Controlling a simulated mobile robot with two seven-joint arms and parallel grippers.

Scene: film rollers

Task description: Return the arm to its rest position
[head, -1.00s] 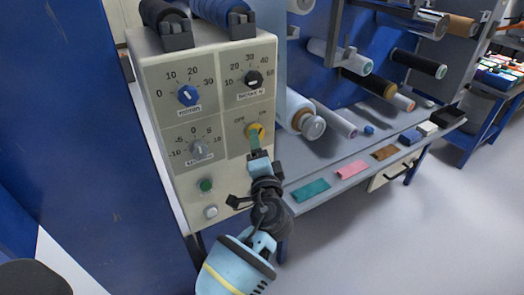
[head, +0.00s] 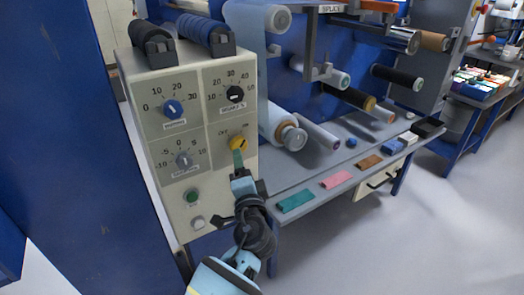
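One arm of mine, light blue and black, comes in from the bottom, left of centre, and I take it as the left. Its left gripper (head: 238,160) points up at the yellow selector knob (head: 238,143) on the beige control panel (head: 215,185). Its narrow teal tip shows just below the knob and partly overlaps its lower edge. I cannot tell whether they touch. The fingers are seen nearly in line, so their opening is hidden. Nothing held is visible. My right gripper is not in view.
The panel also has a blue knob (head: 173,109), a black knob (head: 235,94), a grey knob (head: 184,159) and a green button (head: 192,196). A grey shelf (head: 310,175) with coloured pieces and film rollers lies to the right. The floor (head: 400,240) at the right front is open.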

